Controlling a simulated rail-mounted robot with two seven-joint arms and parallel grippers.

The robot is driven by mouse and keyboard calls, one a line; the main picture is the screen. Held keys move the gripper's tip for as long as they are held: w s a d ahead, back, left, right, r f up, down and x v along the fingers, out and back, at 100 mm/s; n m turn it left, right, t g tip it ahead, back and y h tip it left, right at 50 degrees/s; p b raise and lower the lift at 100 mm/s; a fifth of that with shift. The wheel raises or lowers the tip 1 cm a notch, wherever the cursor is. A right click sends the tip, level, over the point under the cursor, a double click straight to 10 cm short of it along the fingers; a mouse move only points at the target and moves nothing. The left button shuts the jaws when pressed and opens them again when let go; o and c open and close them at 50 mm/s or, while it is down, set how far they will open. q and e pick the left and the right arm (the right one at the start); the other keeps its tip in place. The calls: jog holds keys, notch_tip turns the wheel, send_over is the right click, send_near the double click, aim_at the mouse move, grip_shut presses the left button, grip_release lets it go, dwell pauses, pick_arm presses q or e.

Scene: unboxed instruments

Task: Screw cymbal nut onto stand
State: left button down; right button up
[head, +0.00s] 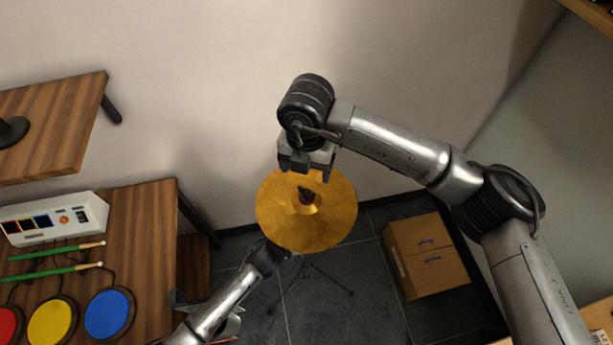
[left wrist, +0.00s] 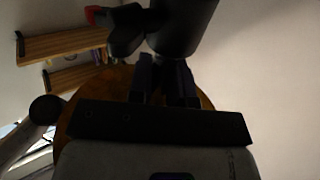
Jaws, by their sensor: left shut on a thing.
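The gold cymbal (head: 335,225) sits on its stand, whose legs (head: 320,275) spread on the dark floor below. A small dark piece with a reddish part (head: 306,195) is at the cymbal's centre; I cannot tell nut from stand top. My right gripper (head: 311,171) is just above and behind that centre, open and apparently empty. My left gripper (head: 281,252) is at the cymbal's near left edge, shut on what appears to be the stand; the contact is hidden. The left wrist view shows its dark fingers (left wrist: 165,85) below a thick black cylinder (left wrist: 185,25), with the cymbal (left wrist: 120,76) behind.
A wooden table (head: 150,230) at left holds a white drum module (head: 55,218), green sticks (head: 50,270) and coloured pads (head: 108,313). A wooden shelf (head: 55,125) stands above it. A cardboard box (head: 430,255) is on the floor at right. The wall is close behind the cymbal.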

pick_arm(q)
jog(key=shift+r, duration=0.1)
pick_arm(e)
jog(key=shift+r, duration=1.45)
pick_arm(q)
jog(key=c, duration=1)
grip_release()
jog(key=p+v, duration=0.1)
jog(key=v, duration=1.3)
jog(key=shift+p, duration=0.3)
pick_arm(e)
jog(key=shift+r, duration=0.8)
